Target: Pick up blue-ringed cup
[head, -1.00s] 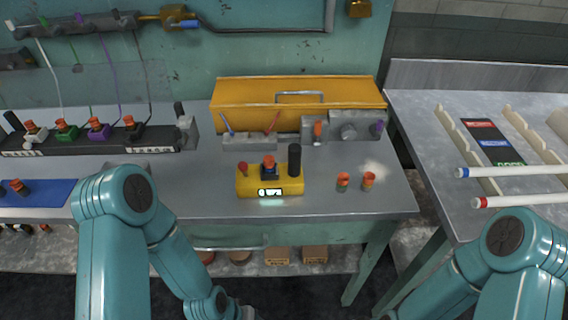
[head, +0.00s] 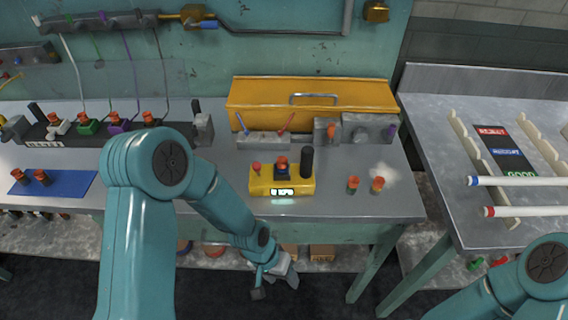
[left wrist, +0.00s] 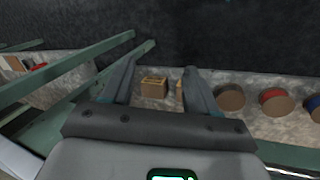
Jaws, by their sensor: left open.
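Small orange-topped cups stand in several places in the head view. One sits in a dark blue holder on the yellow device (head: 281,187), and its ring colour is too small to tell. Two more cups, a left one (head: 353,185) and a right one (head: 377,185), stand on the bench right of the device. Two cups (head: 41,178) stand on the blue mat at the left. My left gripper (head: 275,286) is open and empty, low in front of the bench edge, apart from every cup. Its spread fingers show in the left wrist view (left wrist: 160,77). My right gripper is out of view.
A yellow toolbox (head: 310,105) stands behind the device, and a black cylinder (head: 306,162) rises from the device's right end. A dark rack (head: 75,136) with cups is at the back left. Boxes (left wrist: 153,87) and spools (left wrist: 277,102) lie on the lower shelf.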

